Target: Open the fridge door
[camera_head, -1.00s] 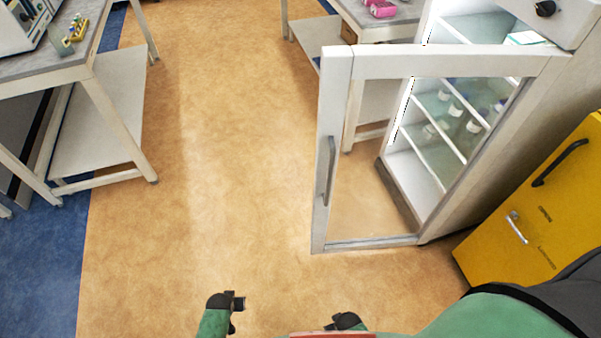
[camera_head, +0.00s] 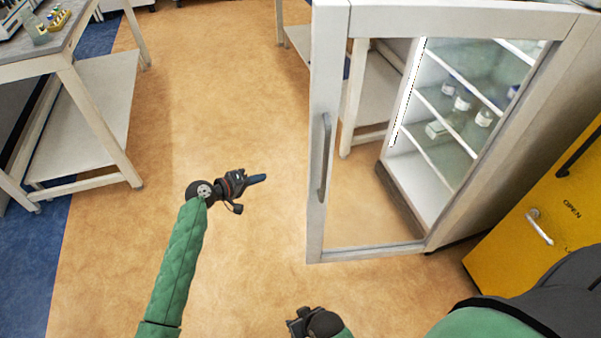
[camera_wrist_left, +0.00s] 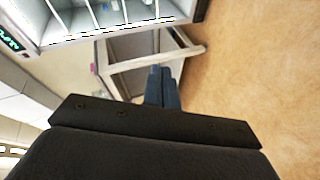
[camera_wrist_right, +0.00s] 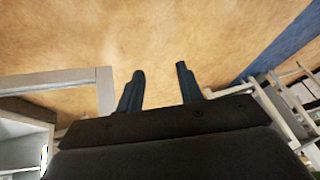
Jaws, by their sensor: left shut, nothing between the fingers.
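The fridge (camera_head: 402,208) stands at the right in the head view with its lit shelves showing. Its glass door (camera_head: 329,70), in a pale frame, stands swung out from the body. The grey vertical door handle (camera_head: 324,158) is on the door's left edge. My left gripper (camera_head: 258,179) is shut and empty, left of the handle and apart from it. Its closed fingers show in the left wrist view (camera_wrist_left: 162,78). My right gripper (camera_head: 300,322) is low in the head view, below the door. The right wrist view shows its fingers (camera_wrist_right: 160,72) apart and empty.
A yellow cabinet (camera_head: 540,215) stands right of the fridge, close to my body. A table (camera_head: 85,75) with a lower shelf is at the left, and another table stands behind the door. The tan floor (camera_head: 200,110) between is clear.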

